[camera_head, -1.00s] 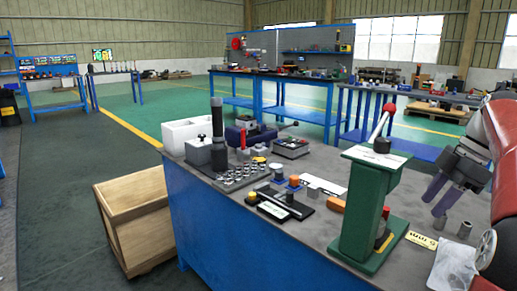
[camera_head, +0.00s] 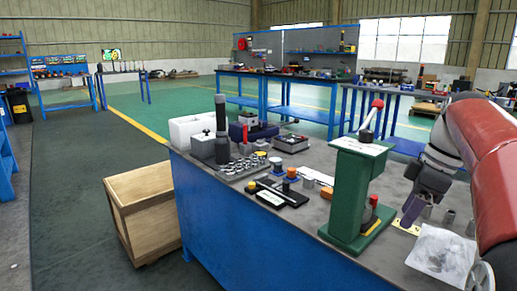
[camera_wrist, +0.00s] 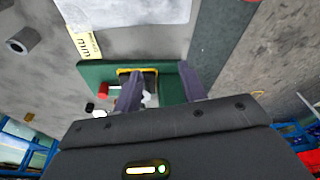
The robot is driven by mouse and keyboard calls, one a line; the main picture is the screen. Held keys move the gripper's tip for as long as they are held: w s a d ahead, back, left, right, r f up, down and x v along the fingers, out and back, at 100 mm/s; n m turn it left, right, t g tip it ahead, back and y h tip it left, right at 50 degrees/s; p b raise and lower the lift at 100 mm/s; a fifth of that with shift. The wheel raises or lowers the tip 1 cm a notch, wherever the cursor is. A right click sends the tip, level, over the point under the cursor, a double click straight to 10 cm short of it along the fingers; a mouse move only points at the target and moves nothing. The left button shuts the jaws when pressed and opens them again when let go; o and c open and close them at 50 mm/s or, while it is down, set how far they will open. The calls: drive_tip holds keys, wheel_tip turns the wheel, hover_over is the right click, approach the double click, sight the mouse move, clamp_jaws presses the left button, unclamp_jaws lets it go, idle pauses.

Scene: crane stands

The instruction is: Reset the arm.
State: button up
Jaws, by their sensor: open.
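My arm, red with a dark wrist, reaches in from the right edge of the head view. My gripper (camera_head: 408,216) is just right of the green lever press (camera_head: 352,190), low over the bench. Its purple-grey fingers are apart in the wrist view (camera_wrist: 160,82), with no object clearly held. The press's green base (camera_wrist: 97,72) lies beyond the fingers there, with a yellow-edged part partly hidden behind the left finger. I cannot tell whether the fingers touch anything.
A white crumpled sheet (camera_head: 440,254), a yellow label (camera_wrist: 86,44) and small metal cylinders (camera_head: 448,219) lie near the gripper. The grey-topped blue bench (camera_head: 225,215) holds several tools and a white bin. A wooden crate (camera_head: 145,215) stands left; the green floor beyond is open.

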drive_tip(key=s+a+f+m+t+h, duration=0.1)
drive_tip(key=s+a+f+m, duration=0.15)
drive_tip(key=s+a, duration=0.2)
drive_tip(key=s+a+f+m+h, duration=0.1)
drive_tip(key=s+a+m, duration=0.2)
drive_tip(key=a, duration=0.3)
drive_tip(key=s+a+f+m+t, duration=0.3)
drive_tip(key=s+a+f+m, duration=0.2)
drive_tip(key=s+f, duration=0.4)
drive_tip(key=shift+f+m+h, duration=0.3)
drive_tip(key=shift+f+m, duration=0.15)
drive_tip(key=shift+f, duration=0.15)
idle(0.4)
